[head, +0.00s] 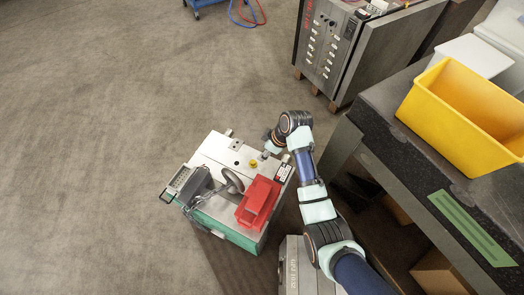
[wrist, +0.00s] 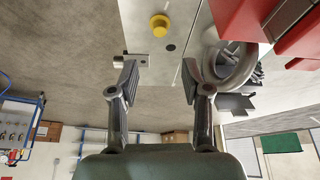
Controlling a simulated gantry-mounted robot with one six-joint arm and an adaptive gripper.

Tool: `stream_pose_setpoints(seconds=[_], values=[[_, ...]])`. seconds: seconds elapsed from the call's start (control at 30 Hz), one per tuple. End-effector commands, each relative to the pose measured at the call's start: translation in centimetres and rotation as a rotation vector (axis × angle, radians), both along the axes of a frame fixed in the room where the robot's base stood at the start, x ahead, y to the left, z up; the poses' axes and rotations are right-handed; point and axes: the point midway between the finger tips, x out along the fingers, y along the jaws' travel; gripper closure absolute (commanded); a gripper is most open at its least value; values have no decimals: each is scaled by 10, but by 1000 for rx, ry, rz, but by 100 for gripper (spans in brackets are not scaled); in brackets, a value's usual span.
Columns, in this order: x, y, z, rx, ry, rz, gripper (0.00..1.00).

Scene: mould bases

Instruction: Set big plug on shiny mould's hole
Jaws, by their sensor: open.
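A yellow plug (head: 253,163) stands on the shiny metal top of the mould (head: 222,149). It also shows in the wrist view (wrist: 160,25), beyond my fingertips; whether it sits in a hole or on the surface I cannot tell. A small dark round hole (wrist: 170,47) lies in the metal top close to the plug in the wrist view. My gripper (head: 264,156) is just right of the plug in the head view. In the wrist view my gripper (wrist: 158,75) has its fingers wide apart with nothing between them.
A dark bench with a yellow bin (head: 463,112) stands at the right. A cabinet (head: 340,50) stands behind. The floor at left is clear.

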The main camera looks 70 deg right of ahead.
Motion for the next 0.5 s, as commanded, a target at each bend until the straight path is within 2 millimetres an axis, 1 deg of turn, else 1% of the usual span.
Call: stream_pose_setpoints(seconds=[0.4, 0.47, 0.5], values=[[1, 0, 0, -1, 0, 1, 52], [8, 6, 2, -11, -4, 4, 52], [20, 16, 7, -25, -11, 9, 52]])
